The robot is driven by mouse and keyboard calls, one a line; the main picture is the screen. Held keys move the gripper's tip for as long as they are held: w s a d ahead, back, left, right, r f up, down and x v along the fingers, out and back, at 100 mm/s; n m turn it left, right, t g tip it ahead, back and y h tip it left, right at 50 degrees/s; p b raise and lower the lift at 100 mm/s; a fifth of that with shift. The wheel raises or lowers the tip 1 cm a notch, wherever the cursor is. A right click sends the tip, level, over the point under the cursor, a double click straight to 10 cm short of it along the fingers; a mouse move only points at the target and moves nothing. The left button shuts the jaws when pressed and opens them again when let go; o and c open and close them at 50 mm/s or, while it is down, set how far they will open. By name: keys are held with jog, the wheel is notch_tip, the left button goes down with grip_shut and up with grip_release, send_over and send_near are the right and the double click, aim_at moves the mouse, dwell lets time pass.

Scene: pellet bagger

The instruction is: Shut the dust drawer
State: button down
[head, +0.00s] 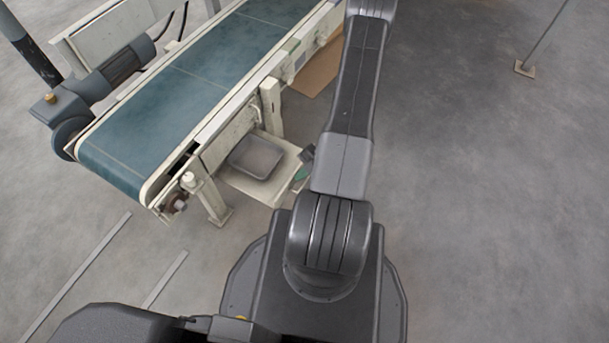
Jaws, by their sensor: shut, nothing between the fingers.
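The dust drawer (231,178) is a cream, shallow drawer pulled out from under the conveyor on its near side. A grey open tray (257,157) sits in it and looks empty. A small green patch (301,174) shows at the drawer's right front end. My arm stretches up the picture just right of the drawer and hides what lies behind it. A small dark end piece, which looks like my gripper (308,153), shows at the left edge of the arm, close to the drawer's front. It looks shut and empty. I cannot tell whether it touches the drawer.
The conveyor's teal belt (190,100) runs above the drawer, with a cream leg (212,203) left of it and another leg (271,106) behind. A brown flat panel (316,71) lies farther back. The grey floor on the right is clear up to a thin post's foot (524,69).

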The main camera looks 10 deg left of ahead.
jog(key=w+a, duration=0.2)
jog(key=a, duration=0.4)
jog(key=w+a, duration=0.2)
jog(key=a, duration=0.5)
jog(key=w+a, duration=0.3)
jog(key=a, duration=0.3)
jog(key=shift+a, duration=0.15)
